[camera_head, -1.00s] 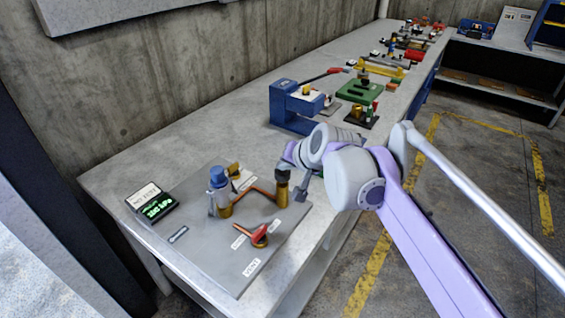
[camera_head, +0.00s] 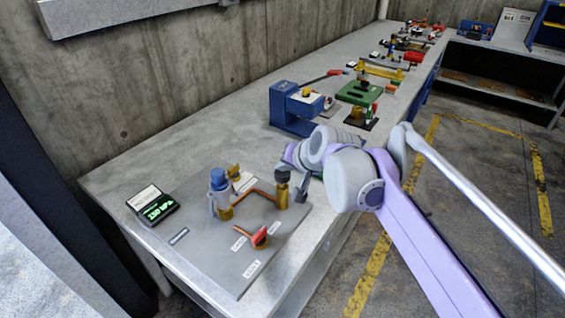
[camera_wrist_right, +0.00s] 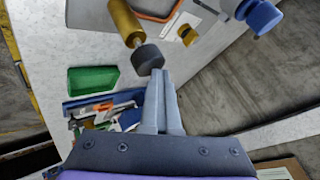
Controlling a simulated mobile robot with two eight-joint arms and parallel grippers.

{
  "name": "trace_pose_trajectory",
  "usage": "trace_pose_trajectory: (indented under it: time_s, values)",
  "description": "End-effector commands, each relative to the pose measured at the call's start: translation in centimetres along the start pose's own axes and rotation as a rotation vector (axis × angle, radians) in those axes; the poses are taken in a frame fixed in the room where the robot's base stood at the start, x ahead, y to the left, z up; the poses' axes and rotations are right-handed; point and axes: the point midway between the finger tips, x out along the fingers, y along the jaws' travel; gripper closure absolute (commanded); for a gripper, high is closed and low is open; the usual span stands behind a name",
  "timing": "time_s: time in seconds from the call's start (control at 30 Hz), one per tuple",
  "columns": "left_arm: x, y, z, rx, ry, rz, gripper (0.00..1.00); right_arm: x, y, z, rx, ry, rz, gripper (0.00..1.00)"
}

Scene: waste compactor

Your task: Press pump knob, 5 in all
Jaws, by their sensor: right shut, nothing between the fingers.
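A grey plate (camera_head: 205,262) on the bench bears the pump parts. A brass cylinder (camera_head: 282,192) topped by a black knob (camera_head: 283,173) stands upright at its right edge. The knob (camera_wrist_right: 147,59) also shows in the right wrist view. My right gripper (camera_head: 301,188) is just right of the brass cylinder in the head view. In the wrist view its fingers (camera_wrist_right: 160,73) are shut and empty, tips right beside the black knob; I cannot tell whether they touch it. A display box (camera_head: 155,207) with green digits sits at the plate's left. My left gripper is not in view.
A blue-capped fitting (camera_head: 218,180) and a red-handled valve (camera_head: 260,237) stand on the plate. A blue press (camera_head: 290,108) and a green fixture (camera_head: 358,92) stand farther along the bench. A concrete wall (camera_head: 170,75) runs behind. The bench's front-left part is clear.

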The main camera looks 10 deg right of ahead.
Motion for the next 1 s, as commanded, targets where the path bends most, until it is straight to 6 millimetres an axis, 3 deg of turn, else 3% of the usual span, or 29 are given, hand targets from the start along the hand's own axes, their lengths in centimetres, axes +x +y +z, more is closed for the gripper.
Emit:
trace_pose_trajectory:
  time_s: [0.5,1.0]
  values:
    - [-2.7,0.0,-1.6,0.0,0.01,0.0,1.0,-2.3,-1.7,-1.8,0.0,0.001,0.0,1.0]
    - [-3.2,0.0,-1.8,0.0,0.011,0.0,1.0,-2.7,-2.0,-2.1,0.0,0.001,0.0,1.0]
